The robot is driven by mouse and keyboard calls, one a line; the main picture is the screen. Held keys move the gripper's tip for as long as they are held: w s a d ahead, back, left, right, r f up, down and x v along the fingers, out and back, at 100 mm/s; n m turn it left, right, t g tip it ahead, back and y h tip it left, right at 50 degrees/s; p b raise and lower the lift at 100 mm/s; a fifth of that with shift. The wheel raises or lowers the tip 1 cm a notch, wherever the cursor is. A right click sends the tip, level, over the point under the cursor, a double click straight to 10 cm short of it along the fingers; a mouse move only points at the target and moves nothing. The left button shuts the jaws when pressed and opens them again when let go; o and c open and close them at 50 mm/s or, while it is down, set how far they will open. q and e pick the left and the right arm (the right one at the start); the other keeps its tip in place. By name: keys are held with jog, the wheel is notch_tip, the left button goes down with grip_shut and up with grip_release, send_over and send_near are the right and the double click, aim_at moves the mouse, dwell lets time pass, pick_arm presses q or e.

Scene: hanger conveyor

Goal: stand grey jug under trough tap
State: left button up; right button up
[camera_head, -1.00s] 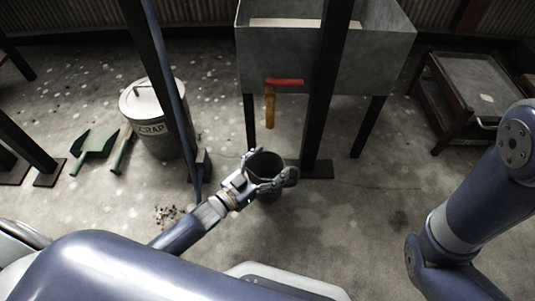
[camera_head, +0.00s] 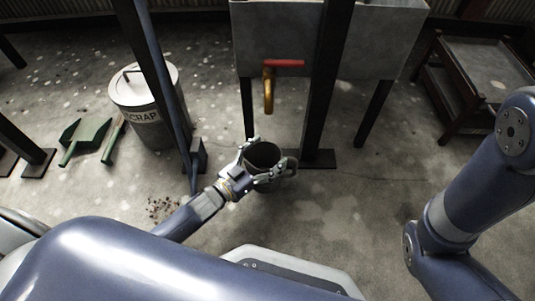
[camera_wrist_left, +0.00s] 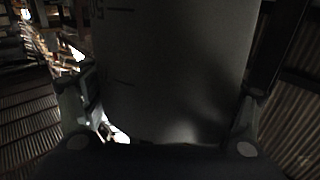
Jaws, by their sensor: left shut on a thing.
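The grey jug (camera_head: 262,157) is upright in my left gripper (camera_head: 266,166), whose fingers are shut around its sides. In the left wrist view the jug's wall (camera_wrist_left: 175,75), with measuring marks, fills the space between the fingers. The trough (camera_head: 290,38) is a grey metal tank on dark legs at the top. Its brass tap (camera_head: 268,92) with a red handle hangs from the front wall, above and beyond the jug in the picture. Whether the jug's base touches the floor is hidden. My right gripper is out of view; only its arm shows at the right.
A dark post (camera_head: 326,85) stands in front of the trough, just right of the tap. Another post (camera_head: 155,75) stands left of it, beside the scrap bin (camera_head: 148,108). A green dustpan (camera_head: 84,132) lies further left. A low cart (camera_head: 480,85) stands at the right. Dirt (camera_head: 163,208) lies on the floor.

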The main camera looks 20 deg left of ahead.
pick_arm(q)
jog(key=o, duration=1.4)
jog(key=shift+f, duration=0.1)
jog(key=shift+s+r, duration=0.2)
jog(key=p+v, duration=0.5)
jog(key=v, duration=0.5)
jog(key=shift+s+a+p, duration=0.2)
jog(key=shift+s+p, duration=0.1)
jog(key=shift+s, duration=0.05)
jog(key=shift+s+a, duration=0.25)
jog(key=shift+s, duration=0.1)
